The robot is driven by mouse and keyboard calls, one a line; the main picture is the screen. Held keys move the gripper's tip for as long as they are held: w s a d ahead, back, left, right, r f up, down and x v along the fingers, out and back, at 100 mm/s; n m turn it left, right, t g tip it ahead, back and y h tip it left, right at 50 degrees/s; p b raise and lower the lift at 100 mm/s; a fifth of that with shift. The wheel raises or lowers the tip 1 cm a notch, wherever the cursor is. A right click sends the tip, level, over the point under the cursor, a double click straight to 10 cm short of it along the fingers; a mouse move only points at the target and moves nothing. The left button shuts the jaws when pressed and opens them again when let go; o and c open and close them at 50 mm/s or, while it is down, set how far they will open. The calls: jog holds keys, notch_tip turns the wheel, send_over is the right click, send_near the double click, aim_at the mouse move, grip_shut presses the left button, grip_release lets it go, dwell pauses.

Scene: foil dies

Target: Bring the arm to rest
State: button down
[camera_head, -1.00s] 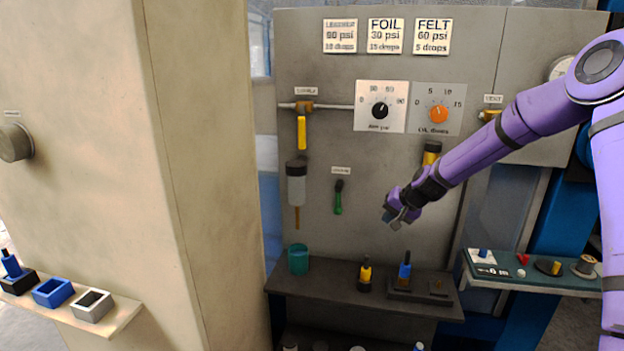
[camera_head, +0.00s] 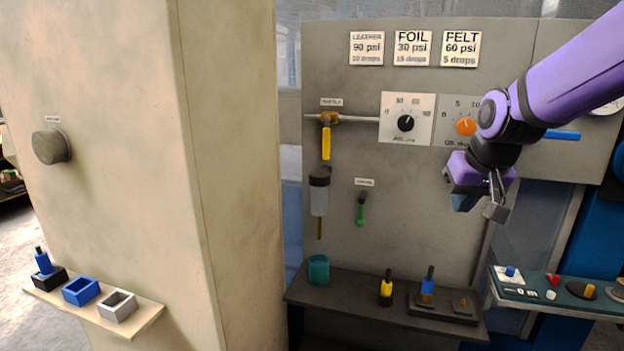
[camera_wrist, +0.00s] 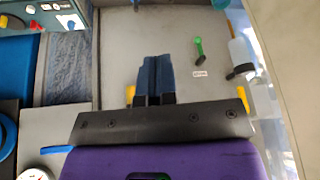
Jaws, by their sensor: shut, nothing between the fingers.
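My purple arm reaches in from the right in the head view. My gripper (camera_head: 480,205) hangs in front of the right part of the grey panel (camera_head: 350,240), above the shelf, and holds nothing. In the wrist view its two blue fingers (camera_wrist: 154,80) lie side by side, closed together, with the panel behind them. The gripper appears clear of the panel and the shelf. My arm hides part of the right dial plate and the panel's upper right.
A dark shelf (camera_head: 340,290) holds a teal cup (camera_head: 318,269), a yellow-and-black bottle (camera_head: 386,288) and a blue-topped one (camera_head: 427,285). A green side tray (camera_head: 540,292) stands at right. A beige pillar (camera_head: 235,150) with a small ledge (camera_head: 75,302) fills the left.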

jog(key=s+d+r, duration=0.1)
jog(key=s+r, duration=0.1)
jog(key=s, duration=0.9)
jog(key=s+d+r, duration=0.1)
jog(key=s+d, duration=0.1)
jog(key=s, duration=0.9)
jog(key=shift+r+h, duration=0.3)
jog(key=shift+r, duration=0.05)
